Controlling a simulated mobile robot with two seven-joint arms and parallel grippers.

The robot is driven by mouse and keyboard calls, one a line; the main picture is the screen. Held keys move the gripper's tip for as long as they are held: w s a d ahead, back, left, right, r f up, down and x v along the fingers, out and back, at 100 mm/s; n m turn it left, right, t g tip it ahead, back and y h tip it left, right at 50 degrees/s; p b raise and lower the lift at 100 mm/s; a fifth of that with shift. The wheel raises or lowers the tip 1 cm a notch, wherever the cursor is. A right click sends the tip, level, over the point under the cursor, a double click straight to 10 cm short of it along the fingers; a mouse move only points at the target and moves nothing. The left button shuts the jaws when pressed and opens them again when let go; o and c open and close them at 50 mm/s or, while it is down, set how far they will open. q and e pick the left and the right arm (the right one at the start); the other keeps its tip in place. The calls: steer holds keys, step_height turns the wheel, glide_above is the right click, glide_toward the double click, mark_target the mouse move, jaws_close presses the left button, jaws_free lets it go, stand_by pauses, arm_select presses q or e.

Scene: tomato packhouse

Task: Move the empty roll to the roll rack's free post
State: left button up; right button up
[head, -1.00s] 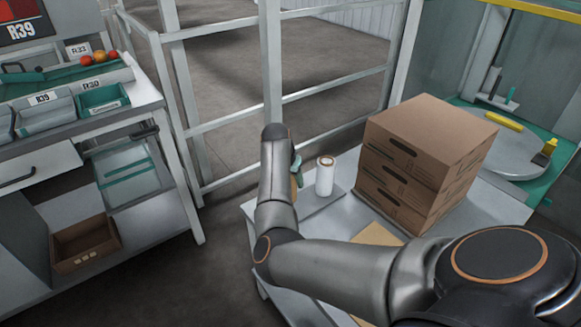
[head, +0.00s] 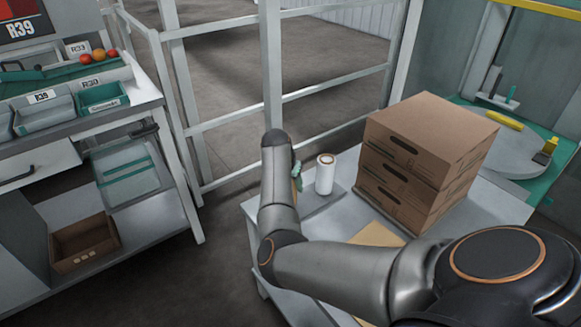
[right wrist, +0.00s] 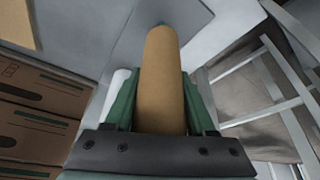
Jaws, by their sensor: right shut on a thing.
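The empty roll (right wrist: 162,75) is a bare brown cardboard tube. My right gripper (right wrist: 162,100) is shut on it, with a green finger on each side. In the head view my wrist hides most of the tube, and the green fingers of the right gripper (head: 297,175) show just left of a white roll (head: 325,175). The white roll stands upright on the grey plate of the roll rack (head: 335,197); it also shows in the right wrist view (right wrist: 118,82), left of the tube. I cannot see the free post. My left gripper is out of view.
Stacked brown cartons (head: 420,155) stand on the table right of the rack. A tan flat piece (head: 377,235) lies in front of them. A metal rail fence (head: 230,122) runs behind the table. A bench with labelled bins (head: 45,112) is at the left.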

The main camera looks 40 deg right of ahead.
steer(key=shift+f+b, duration=0.45)
steer(key=shift+f, duration=0.95)
steer(key=o, duration=1.3)
